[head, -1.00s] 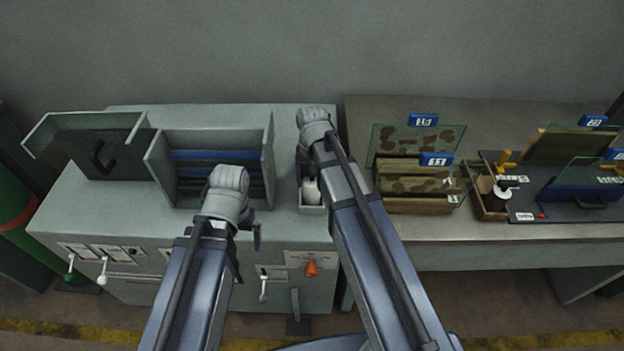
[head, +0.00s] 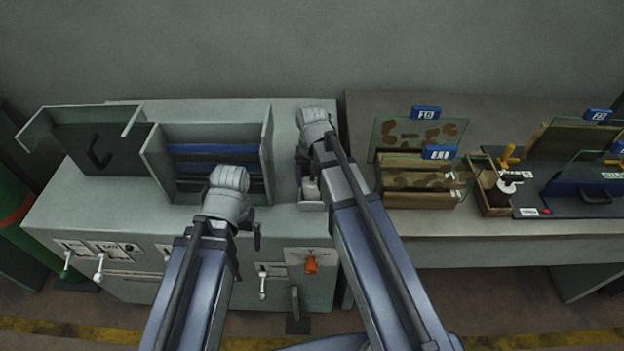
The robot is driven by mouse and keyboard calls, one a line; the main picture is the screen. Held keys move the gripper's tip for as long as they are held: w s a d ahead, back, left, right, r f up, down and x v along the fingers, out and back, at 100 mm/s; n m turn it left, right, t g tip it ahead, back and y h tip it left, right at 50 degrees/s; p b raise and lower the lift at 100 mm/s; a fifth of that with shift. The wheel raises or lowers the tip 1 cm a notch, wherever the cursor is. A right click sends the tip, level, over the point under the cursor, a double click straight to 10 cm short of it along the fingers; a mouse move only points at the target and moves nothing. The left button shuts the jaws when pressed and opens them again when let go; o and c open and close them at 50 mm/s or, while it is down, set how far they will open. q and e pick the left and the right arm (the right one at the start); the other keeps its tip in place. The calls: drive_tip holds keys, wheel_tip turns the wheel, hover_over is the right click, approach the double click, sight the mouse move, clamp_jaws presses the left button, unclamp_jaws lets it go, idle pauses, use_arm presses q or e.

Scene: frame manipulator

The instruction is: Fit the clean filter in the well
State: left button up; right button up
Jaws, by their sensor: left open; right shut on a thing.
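A small grey open-topped box (head: 311,206), which looks like the well, stands at the right front of the grey cabinet top. A pale, whitish thing (head: 311,188) shows in its mouth; it may be the clean filter, but my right arm covers much of it. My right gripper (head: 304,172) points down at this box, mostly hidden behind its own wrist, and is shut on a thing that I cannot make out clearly. My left gripper (head: 257,236) is open, in front of the cabinet's front edge, away from the box.
An open grey rack with blue slats (head: 215,150) and a tilted dark panel with a handle (head: 98,152) stand on the cabinet (head: 110,215). The right bench holds wooden crates (head: 420,198) and glass panes.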

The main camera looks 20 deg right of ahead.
drive_tip(key=o, duration=1.4)
wheel_tip(320, 180, up, 8)
drive_tip(key=p, duration=0.8)
drive_tip(key=shift+f, duration=0.1)
drive_tip(key=shift+f, duration=0.15)
wheel_tip(320, 180, down, 8)
drive_tip(key=b, duration=0.8)
